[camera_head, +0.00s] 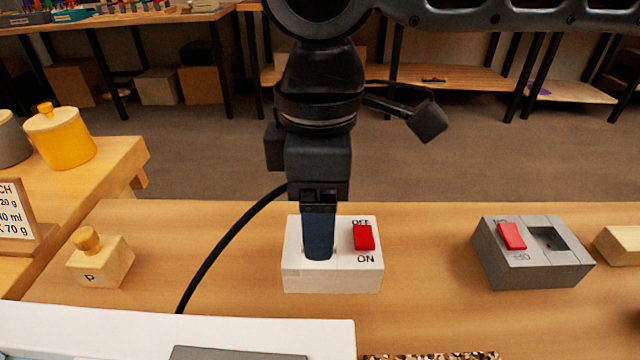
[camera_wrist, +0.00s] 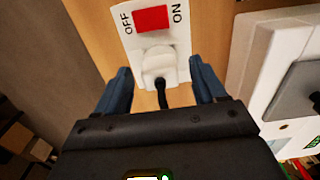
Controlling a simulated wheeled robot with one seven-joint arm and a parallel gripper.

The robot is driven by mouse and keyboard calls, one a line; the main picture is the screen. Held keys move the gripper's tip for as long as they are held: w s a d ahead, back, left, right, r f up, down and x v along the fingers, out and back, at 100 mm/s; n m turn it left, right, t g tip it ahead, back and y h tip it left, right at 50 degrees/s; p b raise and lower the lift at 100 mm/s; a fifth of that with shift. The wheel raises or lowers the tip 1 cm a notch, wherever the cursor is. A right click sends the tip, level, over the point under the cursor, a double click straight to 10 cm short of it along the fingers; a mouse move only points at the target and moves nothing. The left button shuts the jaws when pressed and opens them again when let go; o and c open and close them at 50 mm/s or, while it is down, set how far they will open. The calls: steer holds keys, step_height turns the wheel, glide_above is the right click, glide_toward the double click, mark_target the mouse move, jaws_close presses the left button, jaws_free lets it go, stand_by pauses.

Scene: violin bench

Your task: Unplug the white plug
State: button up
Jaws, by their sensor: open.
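The white plug (camera_wrist: 158,64) sits in the white socket box (camera_wrist: 125,30), with a black cord (camera_wrist: 161,95) coming out of it. In the head view the white socket box (camera_head: 330,280) stands on the bench with a red switch (camera_head: 364,237) between the words OFF and ON. My gripper (camera_wrist: 163,88) is open, with its two blue fingers on either side of the plug and cord and a visible gap to each. In the head view my gripper (camera_head: 319,255) points down over the left half of the box and hides the plug.
A grey socket box (camera_head: 535,265) with a red switch and an empty socket stands to the right. A wooden block with a knob (camera_head: 100,262) is at left. A white appliance (camera_head: 180,335) lies in front. The black cord (camera_head: 225,245) arcs left of my gripper.

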steer(key=shift+f, duration=0.55)
steer(key=c, duration=1.1)
